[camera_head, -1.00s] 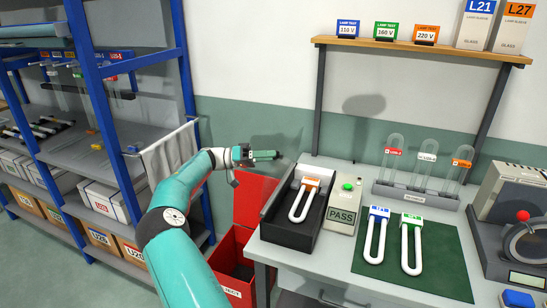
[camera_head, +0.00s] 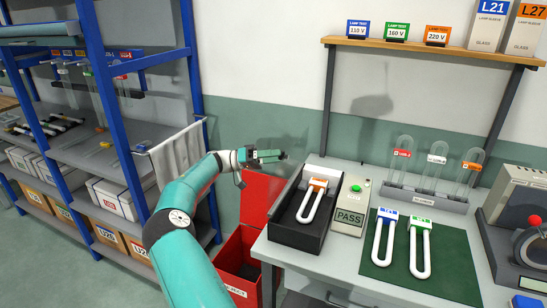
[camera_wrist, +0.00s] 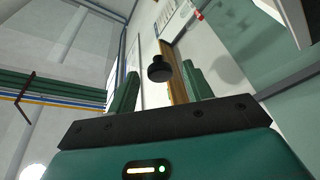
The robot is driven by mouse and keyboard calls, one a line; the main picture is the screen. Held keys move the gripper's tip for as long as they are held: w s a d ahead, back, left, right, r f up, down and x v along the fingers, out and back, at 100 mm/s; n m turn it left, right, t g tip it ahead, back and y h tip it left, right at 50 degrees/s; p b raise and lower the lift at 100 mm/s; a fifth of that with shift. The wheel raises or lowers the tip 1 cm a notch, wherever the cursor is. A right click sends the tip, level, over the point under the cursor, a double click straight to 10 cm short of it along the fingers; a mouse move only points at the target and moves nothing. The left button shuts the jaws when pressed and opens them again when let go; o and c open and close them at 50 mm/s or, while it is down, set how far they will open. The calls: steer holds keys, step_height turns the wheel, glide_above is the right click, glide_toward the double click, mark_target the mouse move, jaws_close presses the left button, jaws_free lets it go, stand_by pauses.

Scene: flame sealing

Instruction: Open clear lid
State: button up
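The black tester box (camera_head: 292,233) stands at the left end of the bench with a U-shaped lamp (camera_head: 313,202) with an orange cap inside it. A clear lid is hard to make out; a faint see-through panel seems to stand tilted up along the box's left side. My gripper (camera_head: 272,156) is above and left of the box, pointing right. In the wrist view its two green fingers (camera_wrist: 160,88) stand apart, with a round black knob (camera_wrist: 158,70) between and beyond them, apparently untouched.
A PASS unit (camera_head: 350,209) with a green button stands right of the box. Two U lamps (camera_head: 420,250) lie on a green mat (camera_head: 450,262). An open red bin (camera_head: 232,265) is below my gripper. A blue shelf frame (camera_head: 120,150) stands left.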

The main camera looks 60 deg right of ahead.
steer(key=v, duration=1.3)
steer(key=shift+w+a, duration=0.2)
steer(key=shift+w, duration=0.15)
stand_by(0.4)
